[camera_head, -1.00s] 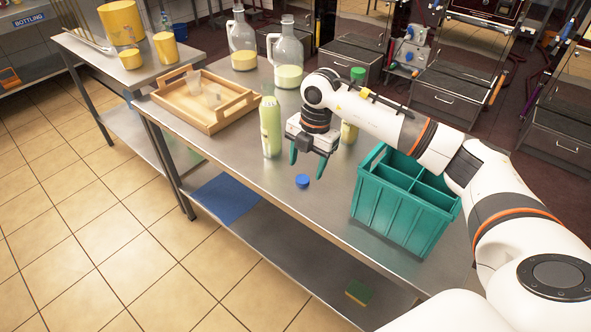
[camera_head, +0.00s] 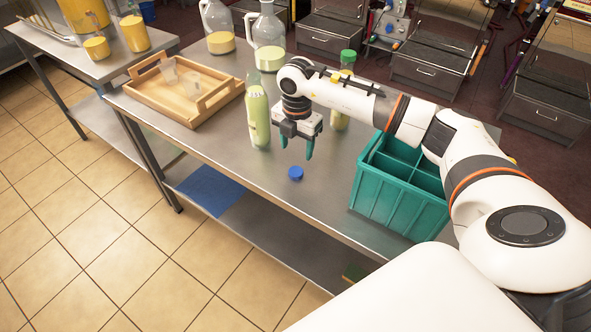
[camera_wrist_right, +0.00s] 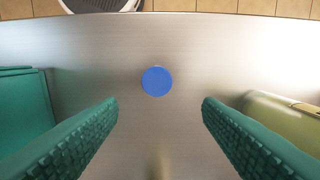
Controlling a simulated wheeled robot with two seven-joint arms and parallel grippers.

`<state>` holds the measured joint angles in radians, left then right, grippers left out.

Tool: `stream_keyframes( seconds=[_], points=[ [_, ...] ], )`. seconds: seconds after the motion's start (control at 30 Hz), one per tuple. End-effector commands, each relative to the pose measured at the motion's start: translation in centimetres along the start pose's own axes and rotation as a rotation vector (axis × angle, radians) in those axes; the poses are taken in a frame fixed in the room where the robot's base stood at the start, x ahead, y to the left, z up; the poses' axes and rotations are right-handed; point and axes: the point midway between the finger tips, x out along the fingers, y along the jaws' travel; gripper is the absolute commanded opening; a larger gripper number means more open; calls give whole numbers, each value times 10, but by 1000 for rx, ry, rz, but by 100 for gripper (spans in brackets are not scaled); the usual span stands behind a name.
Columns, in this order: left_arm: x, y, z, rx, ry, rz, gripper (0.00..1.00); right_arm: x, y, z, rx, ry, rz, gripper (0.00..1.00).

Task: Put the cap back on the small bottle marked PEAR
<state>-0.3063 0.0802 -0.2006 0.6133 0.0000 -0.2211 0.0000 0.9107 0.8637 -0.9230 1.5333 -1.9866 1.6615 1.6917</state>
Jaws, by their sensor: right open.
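A blue cap (camera_head: 295,173) lies on the steel table, and it also shows in the right wrist view (camera_wrist_right: 157,81). My right gripper (camera_head: 296,150) is open and empty above the table, behind the cap in the head view. In the wrist view its green fingers (camera_wrist_right: 160,103) are spread, with the cap centred beyond their tips. A slim bottle of pale green liquid (camera_head: 259,118) stands upright left of the gripper. I see no blue cap on it, and its label is too small to read. A green-capped bottle (camera_head: 346,62) stands partly hidden behind my right arm. My left gripper is out of view.
A teal divided crate (camera_head: 392,205) stands right of the cap. A wooden tray (camera_head: 190,116) with clear cups is at the left, and large glass jugs (camera_head: 268,58) stand at the back. The table's front edge is close to the cap. Bare steel surrounds the cap.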

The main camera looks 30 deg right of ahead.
Motion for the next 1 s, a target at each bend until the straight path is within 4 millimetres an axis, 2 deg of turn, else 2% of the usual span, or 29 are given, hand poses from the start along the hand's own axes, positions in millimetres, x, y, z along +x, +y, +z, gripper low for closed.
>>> stream_keyframes(
  seconds=[0.17, 0.57, 0.83, 1.0],
  points=[
    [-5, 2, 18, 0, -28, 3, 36, 19, 0, 0, 0, 0, 1, 60],
    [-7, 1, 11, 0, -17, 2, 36, 25, 1, 1, 0, -1, 1, 60],
    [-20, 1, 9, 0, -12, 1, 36, 63, 4, 6, 2, -3, 2, 60],
    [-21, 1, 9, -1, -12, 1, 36, 74, 4, 6, -1, 0, -1, 60]
  ],
)
